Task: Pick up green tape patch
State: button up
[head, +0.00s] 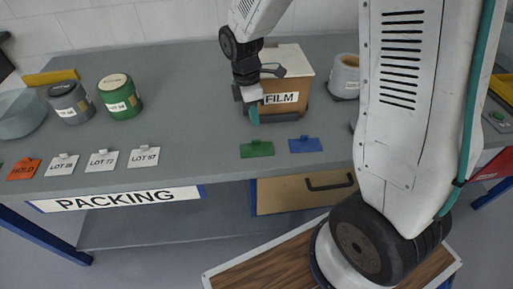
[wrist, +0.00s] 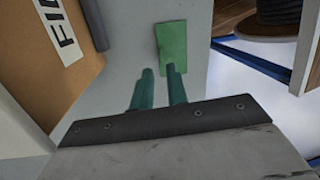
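The green tape patch (head: 256,149) lies flat near the front edge of the grey bench, left of a blue patch (head: 306,145). In the wrist view the green patch (wrist: 172,45) is just beyond my fingertips, slightly to the right of their middle. My gripper (head: 254,115) is in front of the FILM box, behind the green patch as the head view shows it. In the wrist view my gripper (wrist: 160,71) has its two teal fingers apart with a narrow gap and nothing between them. Its height above the bench is hard to tell.
The FILM box (head: 285,80) stands close beside my gripper; its side (wrist: 55,55) fills the left of the wrist view. A white roll (head: 345,75) is right of it. Rolls and label cards (head: 102,160) stand at left. Bare bench (head: 185,105) lies between.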

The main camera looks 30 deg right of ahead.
aim_at(254, 140)
jog(key=f, duration=0.5)
jog(key=s+f, duration=0.1)
jog(key=f, duration=0.2)
jog(key=shift+a, duration=0.25)
grip_shut()
